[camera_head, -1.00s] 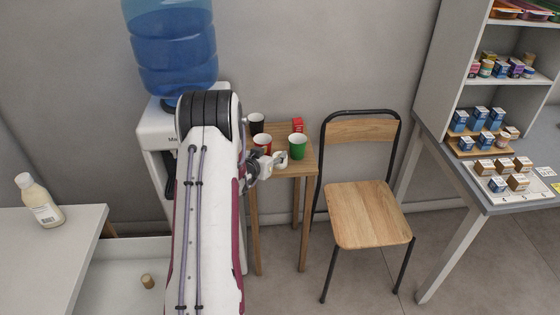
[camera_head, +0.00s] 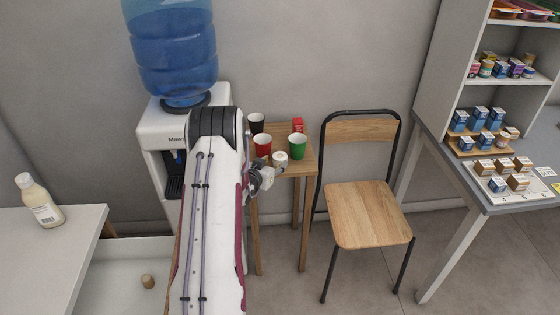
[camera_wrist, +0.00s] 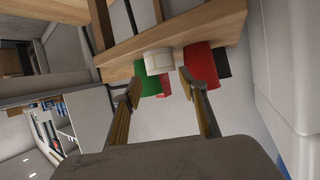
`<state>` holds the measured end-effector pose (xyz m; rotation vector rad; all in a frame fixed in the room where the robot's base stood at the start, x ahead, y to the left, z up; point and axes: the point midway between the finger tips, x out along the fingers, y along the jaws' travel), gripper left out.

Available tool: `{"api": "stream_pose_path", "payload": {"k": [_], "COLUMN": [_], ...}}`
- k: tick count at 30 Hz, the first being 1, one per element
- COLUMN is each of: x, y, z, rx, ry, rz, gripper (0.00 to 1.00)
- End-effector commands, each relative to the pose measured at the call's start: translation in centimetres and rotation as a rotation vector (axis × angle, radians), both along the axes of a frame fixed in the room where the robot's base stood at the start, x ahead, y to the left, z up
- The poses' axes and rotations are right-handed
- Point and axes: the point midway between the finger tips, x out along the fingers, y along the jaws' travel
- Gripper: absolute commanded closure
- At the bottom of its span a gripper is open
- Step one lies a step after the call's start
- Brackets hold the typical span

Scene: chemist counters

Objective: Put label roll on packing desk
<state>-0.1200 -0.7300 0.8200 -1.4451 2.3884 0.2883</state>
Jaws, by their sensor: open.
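The white label roll (camera_head: 280,159) stands on the small wooden table (camera_head: 308,168), near its front edge, between a red cup (camera_head: 262,145) and a green cup (camera_head: 297,147). My gripper (camera_head: 268,178) is just in front of the table, close to the roll. In the wrist view the roll (camera_wrist: 158,62) shows between and beyond my open, empty fingers (camera_wrist: 160,84), with the green cup (camera_wrist: 148,79) on the left and the red cup (camera_wrist: 200,66) on the right. I cannot tell which of the counters is the packing desk.
A black cup (camera_head: 256,122) and a small red box (camera_head: 297,125) stand behind on the table. A water dispenser (camera_head: 165,130) is left, a chair (camera_head: 365,212) right. A right-hand desk (camera_head: 480,200) holds several small boxes; a white counter (camera_head: 55,260) holds a bottle (camera_head: 40,202).

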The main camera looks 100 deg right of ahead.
Motion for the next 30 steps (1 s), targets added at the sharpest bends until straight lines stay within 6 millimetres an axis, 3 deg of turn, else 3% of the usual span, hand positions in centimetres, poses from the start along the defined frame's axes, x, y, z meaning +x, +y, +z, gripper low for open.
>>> {"api": "stream_pose_path", "payload": {"k": [30], "x": [-1.4], "y": [-2.8], "z": [-1.0], "rx": [0.0], "ry": [0.0], "rz": [-0.001], "gripper": [0.57]}}
